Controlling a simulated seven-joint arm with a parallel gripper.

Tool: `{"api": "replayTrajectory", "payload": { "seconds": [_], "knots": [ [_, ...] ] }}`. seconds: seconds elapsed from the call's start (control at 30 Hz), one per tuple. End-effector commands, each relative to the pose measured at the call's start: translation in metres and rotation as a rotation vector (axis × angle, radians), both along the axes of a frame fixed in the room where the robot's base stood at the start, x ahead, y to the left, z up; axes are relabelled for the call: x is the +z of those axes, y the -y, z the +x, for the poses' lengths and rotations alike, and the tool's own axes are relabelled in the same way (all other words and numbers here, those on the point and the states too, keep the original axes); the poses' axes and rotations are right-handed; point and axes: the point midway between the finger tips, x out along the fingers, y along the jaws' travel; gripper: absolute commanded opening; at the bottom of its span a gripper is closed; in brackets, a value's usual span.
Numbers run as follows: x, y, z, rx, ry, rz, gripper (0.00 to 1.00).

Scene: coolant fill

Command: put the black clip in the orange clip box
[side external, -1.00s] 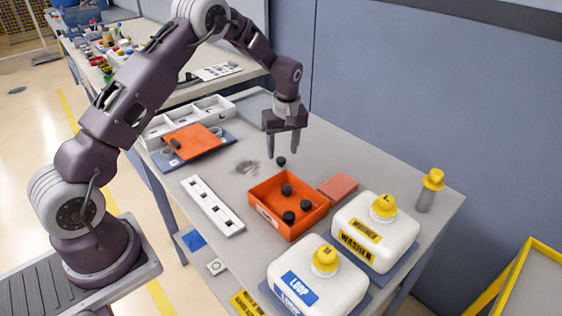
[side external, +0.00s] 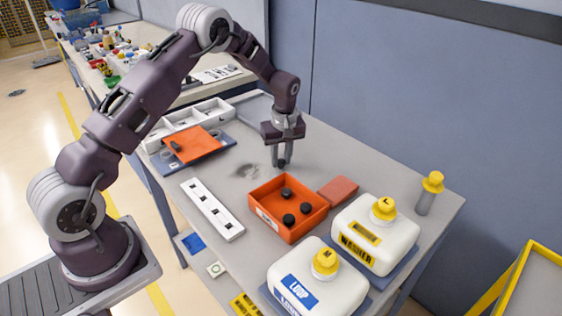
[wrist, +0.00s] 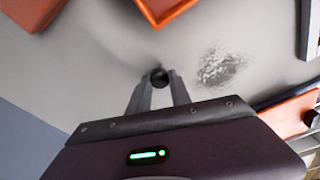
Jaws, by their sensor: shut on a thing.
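The black clip (side external: 281,163) is a small dark round piece just behind the orange clip box. It also shows between the fingertips in the wrist view (wrist: 159,77). My gripper (side external: 282,161) is shut on it, fingers pointing down at table height; I cannot tell whether the clip still touches the table. The orange clip box (side external: 270,227) is an open tray with several black clips inside, in front of my gripper in the side view. Its corner shows at the top of the wrist view (wrist: 160,15).
A red-orange block (side external: 338,190) lies right of the box. Two white jugs with yellow caps, LOOP (side external: 318,280) and WASHER (side external: 376,234), stand in front. A white slotted strip (side external: 212,207) lies left. A shiny wet-looking patch (wrist: 222,67) is beside my gripper.

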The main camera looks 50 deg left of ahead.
Motion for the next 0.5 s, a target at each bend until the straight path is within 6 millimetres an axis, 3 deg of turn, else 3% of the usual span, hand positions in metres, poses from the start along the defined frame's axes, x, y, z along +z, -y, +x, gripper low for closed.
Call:
{"api": "replayTrajectory", "payload": {
  "seconds": [0.3, 0.5],
  "knots": [
    [0.074, 0.000, 0.001, -0.001, 0.006, 0.001, 0.00],
    [0.100, 0.015, -0.013, -0.047, 0.000, -0.001, 0.00]
  ]
}}
